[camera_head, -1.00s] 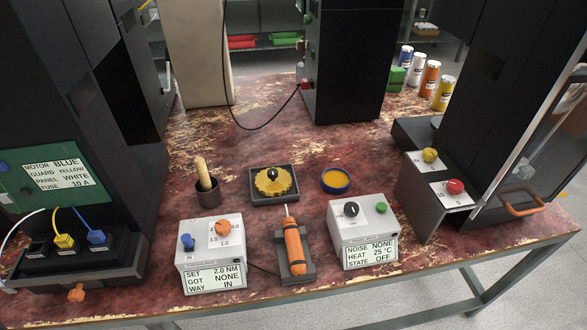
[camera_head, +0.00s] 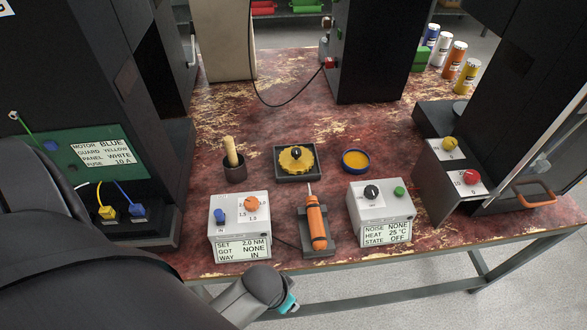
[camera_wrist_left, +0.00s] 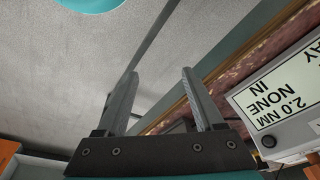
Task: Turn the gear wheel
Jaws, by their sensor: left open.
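The yellow gear wheel (camera_head: 290,161) with a dark knob at its centre sits in a dark square tray (camera_head: 312,175) in the middle of the table in the head view. My left arm comes in from the lower left, and its teal-marked end is near the table's front edge, well short of the gear wheel. In the left wrist view my left gripper (camera_wrist_left: 159,76) is open and empty, its fingers over grey floor and the table edge. The gear wheel is not in the wrist view. My right gripper is not in view.
Between the front edge and the gear wheel stand a torque box (camera_head: 239,228), an orange screwdriver (camera_head: 316,225) and a heat box (camera_head: 383,212). A cup (camera_head: 235,173) with a wooden handle and a blue-rimmed dish (camera_head: 355,160) flank the tray. Tall black machines stand at both sides.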

